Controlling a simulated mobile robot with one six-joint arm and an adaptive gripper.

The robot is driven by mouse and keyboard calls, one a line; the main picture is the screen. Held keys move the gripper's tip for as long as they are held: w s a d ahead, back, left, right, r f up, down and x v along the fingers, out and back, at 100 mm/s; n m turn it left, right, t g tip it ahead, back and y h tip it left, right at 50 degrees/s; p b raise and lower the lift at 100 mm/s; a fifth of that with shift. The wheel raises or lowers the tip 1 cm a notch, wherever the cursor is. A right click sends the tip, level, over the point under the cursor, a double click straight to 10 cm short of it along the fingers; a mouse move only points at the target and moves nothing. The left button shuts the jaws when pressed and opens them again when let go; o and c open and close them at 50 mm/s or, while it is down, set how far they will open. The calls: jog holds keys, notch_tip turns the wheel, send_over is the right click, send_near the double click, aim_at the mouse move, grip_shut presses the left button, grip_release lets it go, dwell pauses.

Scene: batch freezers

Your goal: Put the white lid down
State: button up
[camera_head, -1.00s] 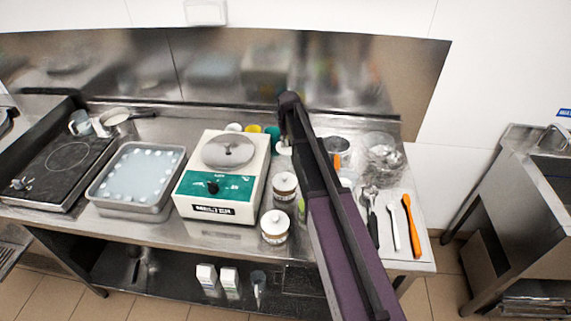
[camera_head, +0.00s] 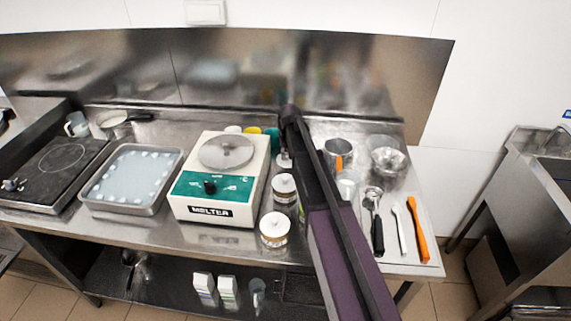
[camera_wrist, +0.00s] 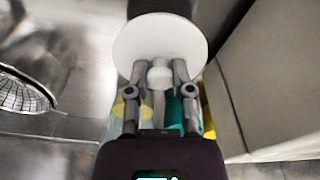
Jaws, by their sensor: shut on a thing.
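The white lid (camera_wrist: 160,38) is a round disc with a knob, seen in the wrist view at the top middle. My gripper (camera_wrist: 160,75) is shut on the lid's knob. In the head view my arm hides most of the gripper, and I cannot make out the held lid clearly there. Two jars with white lids, a front jar (camera_head: 275,228) and one behind it (camera_head: 284,188), stand beside the melter, left of my arm.
The white and green melter (camera_head: 215,190) stands mid-counter. A tray (camera_head: 131,178) and a hot plate (camera_head: 52,172) are to its left. Right of my arm are an orange-handled cup (camera_head: 338,153), a metal bowl (camera_head: 388,160) and several utensils on a white mat (camera_head: 424,252). Bare steel shows along the front edge.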

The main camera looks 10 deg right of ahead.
aim_at(288, 162)
jog(key=shift+f+b, duration=1.9)
jog(key=shift+f, duration=0.2)
jog(key=o, duration=0.8)
jog(key=shift+r, duration=0.1)
jog(key=shift+r, duration=0.15)
jog(key=r+p, duration=0.4)
jog(key=s+r+p, duration=0.1)
jog(key=r+p, duration=0.7)
jog(key=shift+s, duration=0.25)
